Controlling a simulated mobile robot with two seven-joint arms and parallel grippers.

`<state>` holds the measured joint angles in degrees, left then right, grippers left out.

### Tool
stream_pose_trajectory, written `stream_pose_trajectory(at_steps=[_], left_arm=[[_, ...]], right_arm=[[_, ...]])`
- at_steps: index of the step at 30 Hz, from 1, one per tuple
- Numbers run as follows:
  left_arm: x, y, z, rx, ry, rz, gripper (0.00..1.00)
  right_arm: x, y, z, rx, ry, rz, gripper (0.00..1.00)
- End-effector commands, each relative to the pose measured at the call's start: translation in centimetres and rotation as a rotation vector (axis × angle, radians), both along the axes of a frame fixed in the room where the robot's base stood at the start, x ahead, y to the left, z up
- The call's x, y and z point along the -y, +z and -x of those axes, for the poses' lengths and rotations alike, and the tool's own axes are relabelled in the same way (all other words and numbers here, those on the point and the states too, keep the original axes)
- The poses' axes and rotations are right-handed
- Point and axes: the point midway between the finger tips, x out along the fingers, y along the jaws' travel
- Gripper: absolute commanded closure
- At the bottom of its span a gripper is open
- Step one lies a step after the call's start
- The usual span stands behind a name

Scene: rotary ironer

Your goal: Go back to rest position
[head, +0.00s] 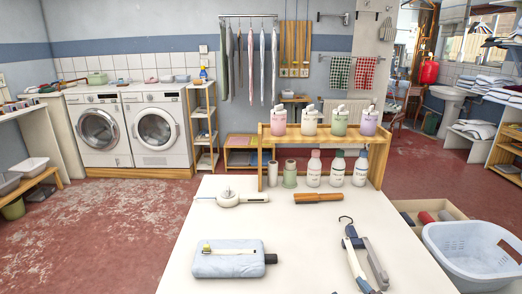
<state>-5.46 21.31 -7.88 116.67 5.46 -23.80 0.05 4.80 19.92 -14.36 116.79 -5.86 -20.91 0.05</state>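Neither of my grippers shows in the head view, and no arm of mine can be made out. The white table (300,240) stands in front of me. A dark piece shows at the cloth's right end. At the near right lies a grey hinged item with a dark hook (357,250); I cannot tell exactly what it is.
A wooden rack (262,165) with several bottles stands at the far edge. A pale laundry basket (470,250) sits right of the table. The table's middle is clear.

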Motion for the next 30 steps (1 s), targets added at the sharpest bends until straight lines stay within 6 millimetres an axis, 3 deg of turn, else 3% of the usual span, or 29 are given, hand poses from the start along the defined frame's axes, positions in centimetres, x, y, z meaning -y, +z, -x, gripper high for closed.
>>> stream_pose_trajectory(at_steps=[9,18,24,30], left_arm=[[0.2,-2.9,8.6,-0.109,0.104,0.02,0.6],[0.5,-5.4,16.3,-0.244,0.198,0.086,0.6],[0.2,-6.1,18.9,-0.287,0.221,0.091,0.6],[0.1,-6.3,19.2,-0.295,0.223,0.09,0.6]], right_arm=[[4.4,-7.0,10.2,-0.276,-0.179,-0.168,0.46],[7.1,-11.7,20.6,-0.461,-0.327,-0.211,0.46],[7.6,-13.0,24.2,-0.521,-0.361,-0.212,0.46],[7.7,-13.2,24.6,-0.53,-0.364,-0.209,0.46]])
